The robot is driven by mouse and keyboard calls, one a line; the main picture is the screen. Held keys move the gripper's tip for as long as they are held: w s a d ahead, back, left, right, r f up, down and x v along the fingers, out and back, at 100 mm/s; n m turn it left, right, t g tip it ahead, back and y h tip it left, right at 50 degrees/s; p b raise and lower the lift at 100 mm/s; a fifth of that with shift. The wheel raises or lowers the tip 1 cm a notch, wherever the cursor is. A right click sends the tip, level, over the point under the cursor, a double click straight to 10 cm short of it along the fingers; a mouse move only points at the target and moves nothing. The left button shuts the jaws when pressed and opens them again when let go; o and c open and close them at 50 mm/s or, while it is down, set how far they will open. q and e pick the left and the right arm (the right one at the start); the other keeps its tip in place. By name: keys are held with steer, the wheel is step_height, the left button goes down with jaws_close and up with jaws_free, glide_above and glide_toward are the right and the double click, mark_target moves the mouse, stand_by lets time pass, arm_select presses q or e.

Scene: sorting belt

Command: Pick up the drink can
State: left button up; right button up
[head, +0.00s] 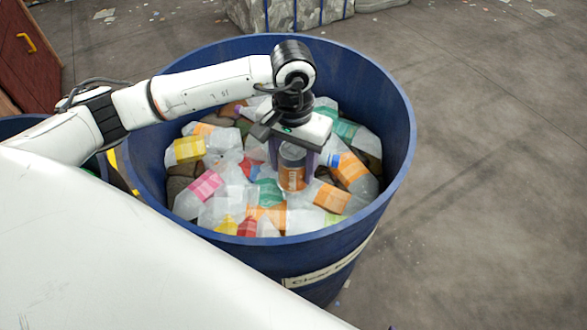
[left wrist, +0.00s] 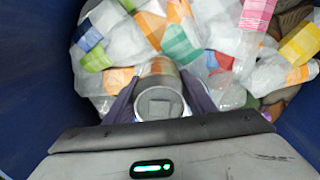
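The drink can (head: 291,168) is orange-brown with a grey metal top and stands upright inside the blue bin, among plastic bottles. My left gripper (head: 292,165) points down into the bin, with one finger on each side of the can. In the left wrist view the can (left wrist: 159,97) sits between the two dark fingers, which appear to touch its sides. The can's base is partly hidden, so I cannot tell whether it rests on the bottles. My right gripper is not in view.
The round blue bin (head: 396,140) has a high rim around the gripper. Crumpled clear bottles with coloured labels (head: 205,185) fill it. A second blue bin (head: 22,124) is at the left. Grey floor is open to the right.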

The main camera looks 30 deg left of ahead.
mark_target(294, 150)
arm_select(q)
steer(key=shift+r, duration=0.1)
step_height(294, 150, up, 9)
steer(key=shift+r+b, duration=0.1)
steer(key=shift+b, duration=0.3)
steer(key=shift+r+p, duration=0.3)
steer(key=shift+r, duration=0.35)
step_height(294, 150, up, 6)
steer(key=p, duration=0.6)
steer(key=shift+r, duration=0.15)
steer(key=shift+r, duration=2)
